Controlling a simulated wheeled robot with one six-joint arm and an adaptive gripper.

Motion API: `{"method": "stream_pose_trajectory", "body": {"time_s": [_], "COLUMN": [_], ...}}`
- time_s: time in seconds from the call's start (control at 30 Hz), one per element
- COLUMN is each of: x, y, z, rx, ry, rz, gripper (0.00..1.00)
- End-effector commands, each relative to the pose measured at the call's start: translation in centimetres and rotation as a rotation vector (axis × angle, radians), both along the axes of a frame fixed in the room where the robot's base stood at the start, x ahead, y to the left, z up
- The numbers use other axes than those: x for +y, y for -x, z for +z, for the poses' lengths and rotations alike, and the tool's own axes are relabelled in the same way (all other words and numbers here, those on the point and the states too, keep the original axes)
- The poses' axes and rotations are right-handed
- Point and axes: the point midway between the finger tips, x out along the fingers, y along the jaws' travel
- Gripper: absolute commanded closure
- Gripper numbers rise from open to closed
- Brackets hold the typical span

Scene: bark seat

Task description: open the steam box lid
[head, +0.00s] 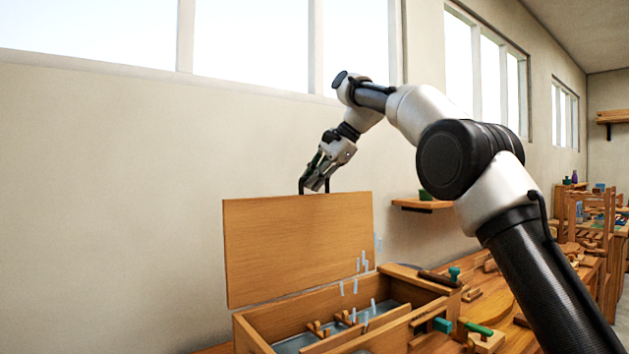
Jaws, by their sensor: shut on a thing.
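The steam box (262,332) is a wooden box at the lower middle of the head view. Its wooden lid (298,245) stands upright along the back edge, so the box is open. A dark handle (301,185) is on the lid's top edge. My gripper (317,180) is at the lid's top edge, shut on the handle. The handle is partly hidden by the fingers. Inside the box are a grey-blue floor and small wooden pieces (318,328). Pale bluish streaks (364,262) hang above the box's right side.
A workbench (515,338) right of the box holds tools, including a green-handled one (478,328) and a dark rod (440,279). A small wall shelf (421,204) is behind my arm.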

Motion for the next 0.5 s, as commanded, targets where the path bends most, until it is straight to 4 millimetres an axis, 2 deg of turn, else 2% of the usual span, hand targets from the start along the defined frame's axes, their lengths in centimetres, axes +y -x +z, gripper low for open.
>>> {"method": "stream_pose_trajectory", "body": {"time_s": [0.03,0.13,0.17,0.5], "x": [0.02,0.02,0.02,-0.09], "y": [0.03,0.03,0.03,0.03], "z": [0.04,0.02,0.02,0.09], "rx": [0.000,0.000,0.000,0.000], "ry": [-0.001,-0.001,-0.001,0.000], "rz": [0.001,0.001,0.001,0.000], "gripper": [0.87,0.69,0.66,0.66]}}
